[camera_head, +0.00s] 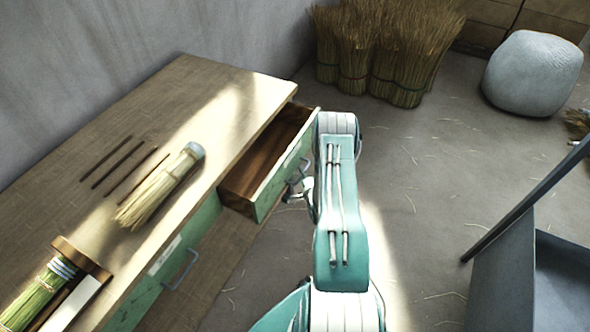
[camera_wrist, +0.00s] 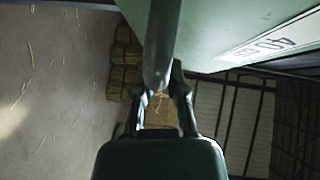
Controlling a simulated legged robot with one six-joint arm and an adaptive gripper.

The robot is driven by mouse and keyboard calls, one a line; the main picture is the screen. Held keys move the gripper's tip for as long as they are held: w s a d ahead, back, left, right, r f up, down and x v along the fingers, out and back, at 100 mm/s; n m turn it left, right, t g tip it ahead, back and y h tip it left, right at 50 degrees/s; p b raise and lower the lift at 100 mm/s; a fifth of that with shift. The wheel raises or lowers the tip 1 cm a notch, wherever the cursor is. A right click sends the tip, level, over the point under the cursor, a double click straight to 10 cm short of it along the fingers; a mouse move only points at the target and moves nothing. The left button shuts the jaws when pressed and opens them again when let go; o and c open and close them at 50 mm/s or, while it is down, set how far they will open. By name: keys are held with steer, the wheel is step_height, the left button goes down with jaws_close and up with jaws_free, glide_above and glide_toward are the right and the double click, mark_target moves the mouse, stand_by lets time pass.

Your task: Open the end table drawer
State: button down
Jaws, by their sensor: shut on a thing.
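The end drawer (camera_head: 270,190) of the wooden work table (camera_head: 185,85) stands pulled out at the table's far right end. Its wooden inside shows and looks empty. Its front is green with a metal handle (camera_head: 304,166). My gripper (camera_head: 298,189) is at this handle, partly hidden by my arm. In the wrist view the handle bar (camera_wrist: 162,45) runs down between my gripper's fingers (camera_wrist: 160,98), which are shut on it. The green drawer front with a white label (camera_wrist: 275,40) is beside it.
A second green drawer with a handle (camera_head: 181,270) is shut nearer to me. Straw bundles (camera_head: 385,55) and a grey pouf (camera_head: 532,74) stand behind; a grey metal piece (camera_head: 505,270) is at right.

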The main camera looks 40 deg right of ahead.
steer(key=s+d, duration=0.2)
steer(key=s, duration=0.5)
steer(key=s+d, duration=0.3)
steer(key=s, duration=0.4)
steer(key=shift+d+f, duration=0.25)
steer(key=shift+s, duration=0.1)
steer(key=c, duration=0.7)
jaws_free()
steer(key=shift+c, duration=0.2)
steer(key=shift+o, duration=0.3)
steer(key=shift+d, duration=0.1)
steer(key=shift+r, duration=0.1)
steer(key=v, duration=1.1)
steer(key=shift+s, duration=0.4)
